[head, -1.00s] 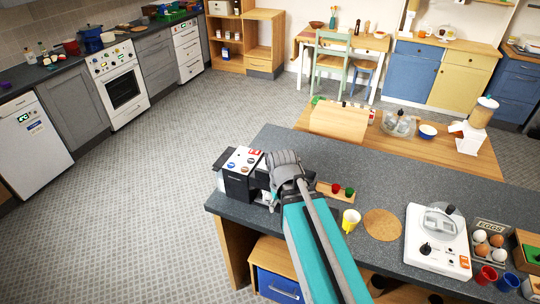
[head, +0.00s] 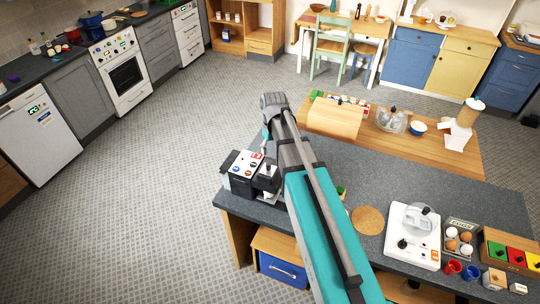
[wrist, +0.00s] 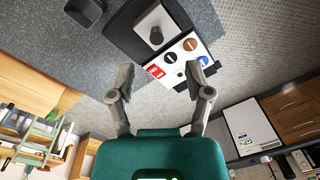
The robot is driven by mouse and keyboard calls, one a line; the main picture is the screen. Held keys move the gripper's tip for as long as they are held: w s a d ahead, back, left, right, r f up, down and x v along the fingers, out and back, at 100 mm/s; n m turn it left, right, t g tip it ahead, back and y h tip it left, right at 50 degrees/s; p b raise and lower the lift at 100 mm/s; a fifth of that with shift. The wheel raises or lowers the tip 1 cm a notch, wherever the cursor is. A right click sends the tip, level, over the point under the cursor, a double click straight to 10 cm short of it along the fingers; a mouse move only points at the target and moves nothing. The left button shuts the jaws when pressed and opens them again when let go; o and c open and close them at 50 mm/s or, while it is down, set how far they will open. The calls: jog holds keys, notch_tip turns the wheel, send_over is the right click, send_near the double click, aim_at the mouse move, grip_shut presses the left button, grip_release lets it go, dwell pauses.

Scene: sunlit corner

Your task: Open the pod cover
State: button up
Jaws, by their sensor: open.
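The coffee machine stands at the left corner of the dark counter in the head view, with a white button panel (head: 243,164). Beside the panel is its darker part (head: 268,178), partly hidden by my arm. In the wrist view, the button panel (wrist: 182,58) lies just beyond the fingertips. A light grey block with a dark knob (wrist: 156,36), which looks like the pod cover, sits beside the panel. I cannot tell whether it is lifted. My gripper (wrist: 158,84) is open and empty, its fingers apart and short of the block. Its fingertips are hidden in the head view.
The dark counter (head: 330,165) carries a round cork mat (head: 367,220), a white appliance (head: 412,238) and an egg tray (head: 461,236) to the right. A wooden table (head: 440,150) with a bread box (head: 334,118) stands behind. Open floor (head: 160,160) lies to the left.

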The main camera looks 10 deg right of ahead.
aim_at(269, 165)
jog(key=w+r+p, duration=0.1)
jog(key=w+r, duration=0.1)
jog(key=shift+r+p, duration=0.35)
jog(key=shift+r, duration=0.05)
jog(key=shift+f, duration=0.15)
jog(key=f+b, duration=1.3)
jog(key=shift+s+a+f+b, duration=0.15)
jog(key=shift+a+f+b, duration=0.15)
jog(key=shift+b, duration=0.1)
dwell(0.5)
grip_shut()
dwell(0.5)
